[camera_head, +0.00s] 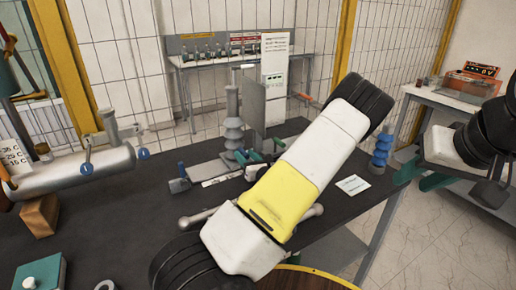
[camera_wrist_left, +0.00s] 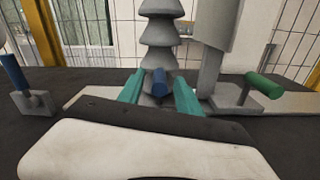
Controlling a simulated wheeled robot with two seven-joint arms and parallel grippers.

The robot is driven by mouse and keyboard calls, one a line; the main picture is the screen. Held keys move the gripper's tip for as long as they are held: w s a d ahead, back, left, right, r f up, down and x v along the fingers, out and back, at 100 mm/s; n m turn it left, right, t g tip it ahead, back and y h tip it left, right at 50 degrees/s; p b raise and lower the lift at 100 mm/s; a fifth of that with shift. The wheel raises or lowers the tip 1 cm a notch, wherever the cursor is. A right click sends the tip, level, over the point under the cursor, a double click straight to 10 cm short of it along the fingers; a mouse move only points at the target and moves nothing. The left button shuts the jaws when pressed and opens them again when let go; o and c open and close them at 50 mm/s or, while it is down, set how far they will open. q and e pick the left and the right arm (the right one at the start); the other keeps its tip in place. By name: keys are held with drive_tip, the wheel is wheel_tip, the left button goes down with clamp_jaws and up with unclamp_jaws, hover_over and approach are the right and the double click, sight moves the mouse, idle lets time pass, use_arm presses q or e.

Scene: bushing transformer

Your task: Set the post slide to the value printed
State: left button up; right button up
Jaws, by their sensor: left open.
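The post fixture has a grey ribbed post (camera_head: 233,128) and an upright grey plate (camera_head: 252,104) on a low base. A white label strip (camera_head: 221,178) lies along its front; its print is too small to read. My left gripper (camera_head: 247,157) is open at the post's foot. In the left wrist view, its teal fingers (camera_wrist_left: 158,92) stand either side of a blue knob (camera_wrist_left: 160,82) before the post (camera_wrist_left: 160,45); contact is unclear. A white card (camera_head: 353,184) lies on the table, its print unreadable. My right gripper (camera_head: 437,182) shows partly at right; its opening is unclear.
A green-handled lever (camera_wrist_left: 263,86) stands right of the post and a blue-handled one (camera_wrist_left: 14,72) left. A blue ribbed piece (camera_head: 381,150) stands on the dark table (camera_head: 110,225) near its right edge. A grey tank (camera_head: 85,170) is at left.

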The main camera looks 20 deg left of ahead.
use_arm(q)
drive_tip(key=shift+x, duration=1.1)
clamp_jaws()
idle(0.7)
